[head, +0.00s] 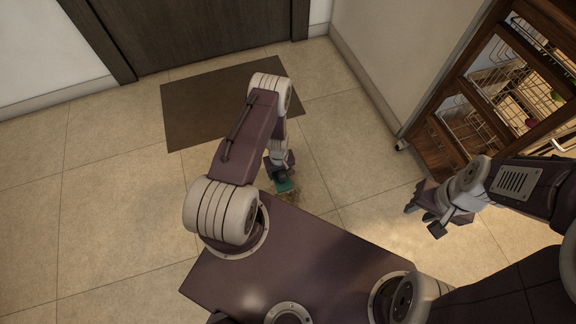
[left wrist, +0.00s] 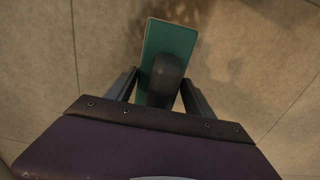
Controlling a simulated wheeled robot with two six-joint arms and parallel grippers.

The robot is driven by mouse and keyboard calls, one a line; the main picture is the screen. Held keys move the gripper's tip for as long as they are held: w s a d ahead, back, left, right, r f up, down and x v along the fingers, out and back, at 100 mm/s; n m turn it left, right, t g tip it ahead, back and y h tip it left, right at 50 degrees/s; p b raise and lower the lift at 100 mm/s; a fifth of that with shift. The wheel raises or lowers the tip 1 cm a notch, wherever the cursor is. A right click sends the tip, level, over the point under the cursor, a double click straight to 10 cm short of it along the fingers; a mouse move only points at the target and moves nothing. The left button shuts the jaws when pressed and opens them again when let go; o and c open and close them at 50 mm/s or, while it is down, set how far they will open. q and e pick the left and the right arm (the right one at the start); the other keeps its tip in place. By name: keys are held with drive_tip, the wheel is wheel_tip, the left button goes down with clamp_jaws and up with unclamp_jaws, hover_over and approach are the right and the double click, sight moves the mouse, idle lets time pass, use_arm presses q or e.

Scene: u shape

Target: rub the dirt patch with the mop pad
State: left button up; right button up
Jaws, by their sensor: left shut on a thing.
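The mop pad (head: 285,186) is a green rectangular block with a dark rounded handle, low over the floor in the head view. It also shows in the left wrist view (left wrist: 169,42). My left gripper (head: 279,168) is shut on its handle, with one finger on each side. The dirt patch (head: 313,191) is a faint brownish stain on the tiles around the pad, partly hidden by the pad and my arm. Dark blotches of it show beside the pad in the left wrist view (left wrist: 126,27). Whether the pad touches the floor I cannot tell. My right gripper (head: 422,221) is open and empty, off to the right.
A brown doormat (head: 190,110) lies before a dark door (head: 200,30). A wooden rack with wire baskets (head: 440,145) stands at the right beside a pale wall (head: 395,60). Tiled floor (head: 110,220) at the left is clear.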

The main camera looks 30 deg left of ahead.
use_arm(q)
drive_tip(key=shift+a+f, duration=0.15)
drive_tip(key=shift+f, duration=0.1)
